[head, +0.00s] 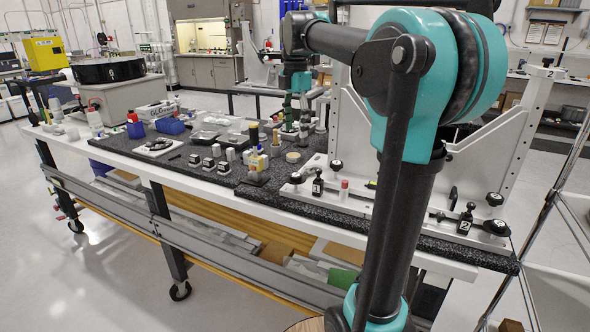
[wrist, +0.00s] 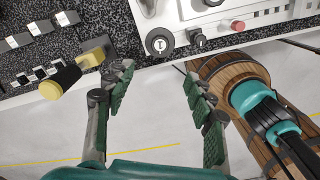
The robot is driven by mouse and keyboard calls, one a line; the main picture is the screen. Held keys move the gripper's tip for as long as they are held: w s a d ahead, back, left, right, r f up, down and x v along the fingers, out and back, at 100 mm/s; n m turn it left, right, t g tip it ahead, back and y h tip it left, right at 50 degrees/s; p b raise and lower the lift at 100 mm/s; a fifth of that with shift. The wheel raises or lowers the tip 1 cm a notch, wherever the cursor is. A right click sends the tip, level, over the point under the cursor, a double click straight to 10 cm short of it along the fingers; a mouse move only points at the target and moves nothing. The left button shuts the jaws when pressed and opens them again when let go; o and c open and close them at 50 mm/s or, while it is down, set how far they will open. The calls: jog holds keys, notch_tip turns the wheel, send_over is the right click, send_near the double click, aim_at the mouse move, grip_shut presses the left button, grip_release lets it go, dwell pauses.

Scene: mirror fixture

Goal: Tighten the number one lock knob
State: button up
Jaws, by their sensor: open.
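A round black knob with a white face marked like a one (wrist: 159,42) sits on the pale fixture plate, at the top middle of the wrist view. It is small in the head view (head: 296,178), at the plate's left end. A smaller black post with a white tag (wrist: 198,40) stands just right of it and also shows in the head view (head: 318,187). My gripper (wrist: 158,88) is open and empty, its fingers apart below the knob in the wrist view and not touching it. In the head view my gripper (head: 298,118) hangs over the table's far side.
A red-capped item (wrist: 237,26) stands right of the post. A similar post tagged two (head: 464,224) stands at the plate's right end. Small blocks and bottles crowd the table's left part.

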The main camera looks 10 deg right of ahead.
aim_at(296, 175)
notch_tip(296, 175, down, 15)
dwell(0.4)
jog(key=shift+c, duration=0.6)
jog(key=c, duration=1)
jog(key=shift+c, duration=0.2)
